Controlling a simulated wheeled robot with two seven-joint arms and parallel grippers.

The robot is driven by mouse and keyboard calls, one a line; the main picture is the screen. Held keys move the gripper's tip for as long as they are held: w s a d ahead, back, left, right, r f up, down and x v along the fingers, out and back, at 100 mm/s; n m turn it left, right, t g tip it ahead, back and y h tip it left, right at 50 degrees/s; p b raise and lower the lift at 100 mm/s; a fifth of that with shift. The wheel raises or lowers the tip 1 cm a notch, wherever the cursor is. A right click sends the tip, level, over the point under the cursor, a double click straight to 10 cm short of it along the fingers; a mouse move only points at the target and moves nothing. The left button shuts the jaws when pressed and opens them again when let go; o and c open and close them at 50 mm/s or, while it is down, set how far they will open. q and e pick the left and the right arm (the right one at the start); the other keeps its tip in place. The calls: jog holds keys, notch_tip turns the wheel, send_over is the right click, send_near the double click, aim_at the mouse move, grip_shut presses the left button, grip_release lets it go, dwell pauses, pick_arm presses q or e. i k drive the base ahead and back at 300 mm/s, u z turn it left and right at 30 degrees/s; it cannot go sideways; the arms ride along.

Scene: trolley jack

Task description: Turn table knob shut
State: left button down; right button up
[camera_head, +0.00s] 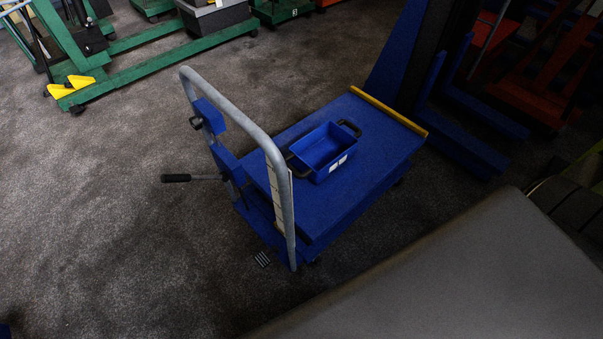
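A blue lift table trolley (345,190) stands on the carpet in the middle of the view, with a grey tubular push handle (272,150) at its left end. A small dark knob (196,123) sticks out from the blue housing at the handle's far post. Its turn position is too small to tell. A lever with a black grip (176,178) points left from below it. A blue bin (327,147) with dark handles rests on the table top. Neither gripper is in view.
Green wheeled equipment (150,68) stands at the upper left. A blue forked machine (455,110) is beyond the trolley's right end, with orange equipment (535,90) behind it. A large grey surface fills the lower right. The carpet (100,220) left of the trolley is clear.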

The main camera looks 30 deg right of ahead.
aim_at(194, 121)
jog(key=u, duration=0.15)
jog(key=k, duration=0.4)
jog(key=u, duration=0.6)
jog(key=k, duration=0.95)
jog(key=u, duration=1.05)
jog(key=i, duration=1.5)
jog(key=z, duration=0.9)
jog(key=i, duration=0.45)
jog(key=z, duration=0.35)
